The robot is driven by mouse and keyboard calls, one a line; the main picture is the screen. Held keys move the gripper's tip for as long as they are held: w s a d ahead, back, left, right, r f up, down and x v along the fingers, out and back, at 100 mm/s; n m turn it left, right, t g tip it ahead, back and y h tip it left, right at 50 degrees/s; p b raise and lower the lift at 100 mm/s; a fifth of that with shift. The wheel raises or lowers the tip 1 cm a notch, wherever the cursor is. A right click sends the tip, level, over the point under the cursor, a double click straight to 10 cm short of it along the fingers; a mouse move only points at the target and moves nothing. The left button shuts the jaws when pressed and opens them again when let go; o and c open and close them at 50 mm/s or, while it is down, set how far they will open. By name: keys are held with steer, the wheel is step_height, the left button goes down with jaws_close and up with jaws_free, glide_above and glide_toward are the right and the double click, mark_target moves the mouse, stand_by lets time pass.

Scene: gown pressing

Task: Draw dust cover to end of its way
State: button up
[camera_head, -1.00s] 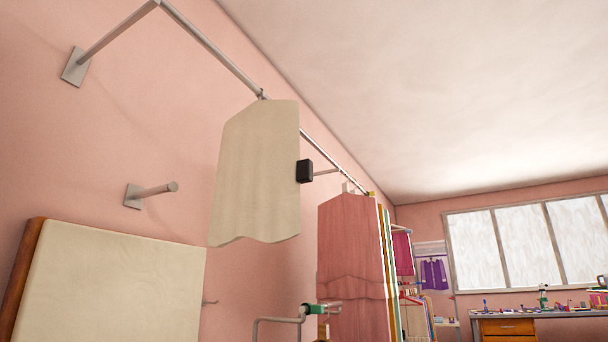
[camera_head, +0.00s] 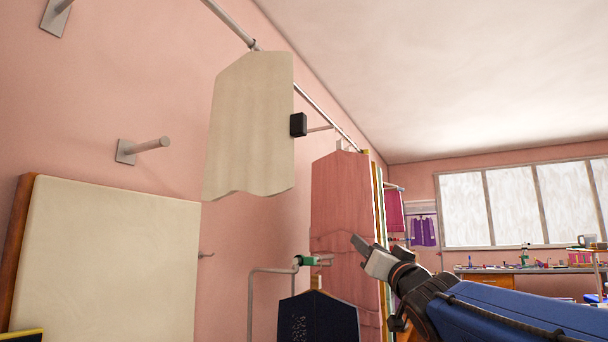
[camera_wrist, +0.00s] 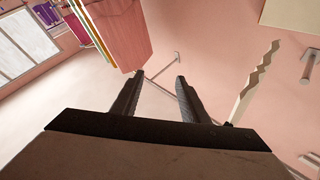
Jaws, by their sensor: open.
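The dust cover, a cream cloth (camera_head: 250,130), hangs from a metal rail (camera_head: 318,106) along the pink wall. A black block (camera_head: 298,125) is at the cover's right edge, with a thin bar behind it. The wavy lower edge of what looks like the cover (camera_wrist: 252,85) shows at the right of the wrist view. My gripper (camera_head: 358,244) is open and empty, below and to the right of the cover and apart from it. Both fingers (camera_wrist: 157,92) show in the wrist view with nothing between them.
A pink gown (camera_head: 340,195) hangs on the rail beyond the cover. A dark garment (camera_head: 318,318) and a bent metal stand (camera_head: 252,295) are below. A padded cream board (camera_head: 105,255) is at left, under a wall peg (camera_head: 150,145). A worktable (camera_head: 540,270) stands far right.

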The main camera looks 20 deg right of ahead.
step_height(320, 180, up, 12)
steer(key=s+a+n+t+y, duration=0.1)
steer(key=a+n+t+y, duration=0.2)
steer(key=n+y, duration=0.35)
steer(key=n+g+y, duration=0.6)
steer(key=n+y, duration=0.2)
steer(key=y, duration=0.7)
glide_toward(306, 128)
steer(key=shift+h, duration=0.25)
steer(key=x, duration=1)
steer(key=shift+s+a+r, duration=0.1)
steer(key=shift+a+r, duration=0.1)
steer(key=shift+a, duration=0.05)
jaws_close()
